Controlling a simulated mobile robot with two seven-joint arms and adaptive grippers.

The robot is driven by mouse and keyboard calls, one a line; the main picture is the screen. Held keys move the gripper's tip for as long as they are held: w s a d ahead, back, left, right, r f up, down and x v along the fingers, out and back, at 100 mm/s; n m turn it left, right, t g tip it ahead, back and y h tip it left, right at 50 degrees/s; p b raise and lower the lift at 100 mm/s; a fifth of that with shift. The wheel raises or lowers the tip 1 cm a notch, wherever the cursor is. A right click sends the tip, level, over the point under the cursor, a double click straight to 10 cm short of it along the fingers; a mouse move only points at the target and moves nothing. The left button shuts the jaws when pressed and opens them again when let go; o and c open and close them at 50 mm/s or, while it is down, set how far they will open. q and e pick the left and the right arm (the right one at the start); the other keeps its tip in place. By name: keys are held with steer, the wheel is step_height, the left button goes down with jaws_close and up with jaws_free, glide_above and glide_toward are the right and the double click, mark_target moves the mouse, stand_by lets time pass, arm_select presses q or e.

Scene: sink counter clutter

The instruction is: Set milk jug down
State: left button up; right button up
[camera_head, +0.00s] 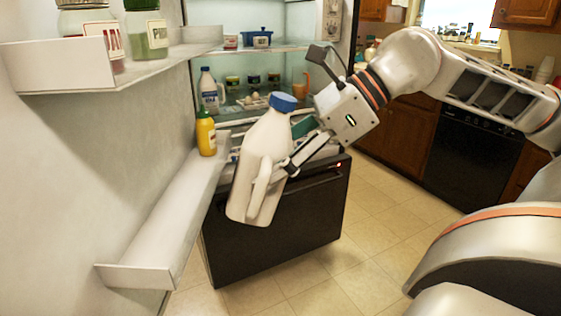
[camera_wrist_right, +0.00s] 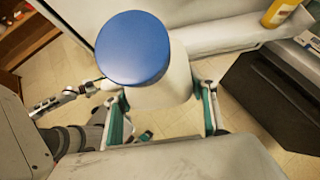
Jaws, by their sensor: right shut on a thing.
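The white milk jug (camera_head: 262,160) with a blue cap is held up in front of the open fridge, a little tilted, with its handle toward the head camera. My right gripper (camera_head: 285,150) is shut on it near the upper body. In the right wrist view the blue cap (camera_wrist_right: 133,48) is close to the camera, and the jug's white body (camera_wrist_right: 165,88) sits between the fingers of my right gripper (camera_wrist_right: 165,108). The lower jug is hidden there. My left gripper is not seen in the head view.
The open fridge door has a lower shelf (camera_head: 165,225) with a yellow bottle (camera_head: 206,133), and an upper shelf (camera_head: 95,70) with jars. Fridge shelves behind hold another white jug (camera_head: 209,90), a blue pot (camera_head: 258,38) and small containers. A black drawer front (camera_head: 285,215) stands below. Tiled floor is clear.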

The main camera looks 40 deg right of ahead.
mark_target(254, 157)
steer(key=shift+w+a+r+p, duration=0.25)
steer(key=shift+w+a, duration=0.25)
steer(key=shift+a, duration=0.05)
steer(key=shift+w+a+r+p, duration=0.2)
steer(key=shift+w+a, duration=0.3)
steer(key=shift+a, duration=0.05)
steer(key=w+a+p, duration=0.2)
steer(key=w+a, duration=0.7)
steer(key=w+a+f+g+h+p, duration=0.2)
steer(key=w+a+f, duration=0.1)
steer(key=f, duration=0.4)
steer(key=shift+w+a, duration=0.25)
steer(key=shift+a, duration=0.15)
steer(key=o, duration=2.1)
steer(key=shift+s+f, duration=0.1)
steer(key=shift+f, duration=0.25)
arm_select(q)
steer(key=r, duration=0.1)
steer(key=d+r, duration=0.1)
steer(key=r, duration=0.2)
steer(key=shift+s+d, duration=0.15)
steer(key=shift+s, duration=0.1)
